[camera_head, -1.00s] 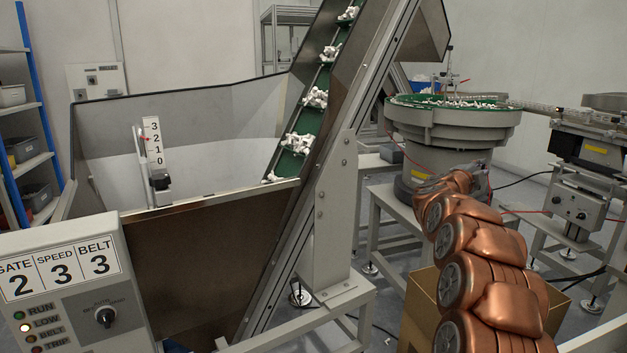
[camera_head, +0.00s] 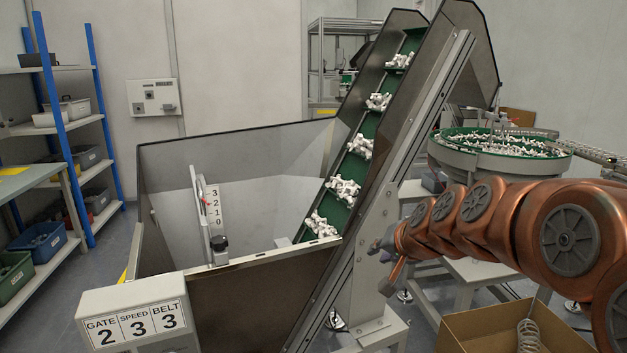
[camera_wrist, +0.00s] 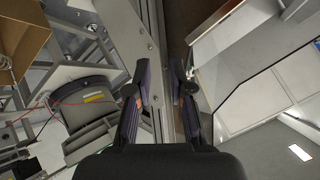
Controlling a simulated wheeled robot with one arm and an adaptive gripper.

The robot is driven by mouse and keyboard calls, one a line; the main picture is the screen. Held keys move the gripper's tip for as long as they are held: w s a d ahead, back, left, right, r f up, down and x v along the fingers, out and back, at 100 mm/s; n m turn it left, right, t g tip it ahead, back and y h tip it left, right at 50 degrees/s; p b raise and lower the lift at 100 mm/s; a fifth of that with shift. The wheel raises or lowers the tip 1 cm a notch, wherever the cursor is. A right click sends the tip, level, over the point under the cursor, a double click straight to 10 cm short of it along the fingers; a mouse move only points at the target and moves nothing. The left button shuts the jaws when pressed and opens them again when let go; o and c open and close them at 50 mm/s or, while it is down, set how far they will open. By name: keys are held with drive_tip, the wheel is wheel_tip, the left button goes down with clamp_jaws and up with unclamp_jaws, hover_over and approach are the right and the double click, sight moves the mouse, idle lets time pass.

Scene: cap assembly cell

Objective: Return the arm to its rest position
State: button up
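My copper-coloured arm reaches in from the right in the head view, bent and pointing left. My gripper (camera_head: 388,262) is at its end, in front of the conveyor's grey support post. In the wrist view my gripper (camera_wrist: 158,88) shows two dark fingers standing apart with nothing between them. A grey metal beam (camera_wrist: 150,28) lies beyond the gap. The gripper holds nothing.
The hopper (camera_head: 262,290) and inclined green conveyor (camera_head: 364,146) carrying white parts stand left of my arm. A bowl feeder (camera_head: 470,160) is behind it. An open cardboard box (camera_head: 490,335) sits below it. Shelves (camera_head: 85,130) stand at far left.

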drive_tip(key=s+d+f+n+g+h+p, duration=0.1)
drive_tip(key=s+g+p, duration=0.3)
drive_tip(key=s, duration=1.6)
drive_tip(key=s+d+f+n+g+h+p, duration=0.1)
drive_tip(key=s+g+p, duration=0.4)
drive_tip(key=s, duration=1.5)
drive_tip(key=d+n+g+h, duration=0.1)
drive_tip(key=n+g, duration=0.1)
drive_tip(key=shift+d+n, duration=0.3)
drive_tip(key=shift+d, duration=0.1)
drive_tip(key=shift+s, duration=0.1)
